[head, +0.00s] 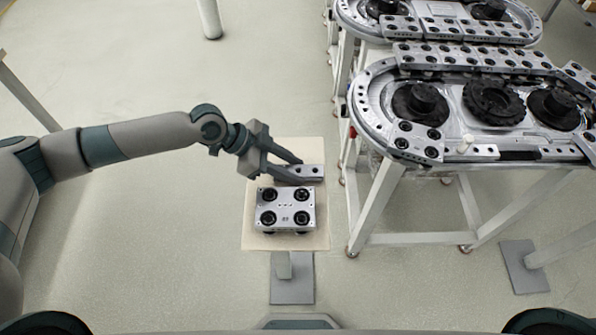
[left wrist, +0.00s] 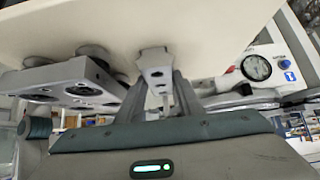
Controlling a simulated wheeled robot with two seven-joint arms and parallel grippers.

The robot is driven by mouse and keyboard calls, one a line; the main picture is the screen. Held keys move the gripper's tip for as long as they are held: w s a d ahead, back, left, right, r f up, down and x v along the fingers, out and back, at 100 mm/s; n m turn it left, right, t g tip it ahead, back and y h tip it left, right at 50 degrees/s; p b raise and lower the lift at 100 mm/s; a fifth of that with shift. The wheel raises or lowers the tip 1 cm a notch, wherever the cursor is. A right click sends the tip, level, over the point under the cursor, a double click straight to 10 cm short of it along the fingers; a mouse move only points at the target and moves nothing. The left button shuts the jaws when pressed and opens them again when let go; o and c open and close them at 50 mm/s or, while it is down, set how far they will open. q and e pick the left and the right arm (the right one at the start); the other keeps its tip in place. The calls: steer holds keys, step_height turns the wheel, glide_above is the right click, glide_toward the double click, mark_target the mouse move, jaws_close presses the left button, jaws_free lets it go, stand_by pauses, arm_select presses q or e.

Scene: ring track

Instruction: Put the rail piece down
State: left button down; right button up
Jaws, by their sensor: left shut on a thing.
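The rail piece (head: 312,171) is a short silver block with dark holes, over the far part of a small pale table (head: 262,151). My left gripper (head: 297,170) is shut on it, its fingers coming from the left. In the left wrist view the rail piece (left wrist: 156,66) shows end-on between the two fingers (left wrist: 160,90), close to the pale tabletop (left wrist: 120,25). I cannot tell whether it touches the tabletop. My right gripper is not in view.
A silver carriage (head: 285,207) with black wheels stands on the small table, just nearer than the rail piece. A ring track (head: 365,105) on a white-legged stand is to the right, with another track (head: 350,14) behind. Bare tabletop shows left of the carriage.

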mark_target(293, 170)
arm_select(q)
steer(key=shift+r, duration=0.15)
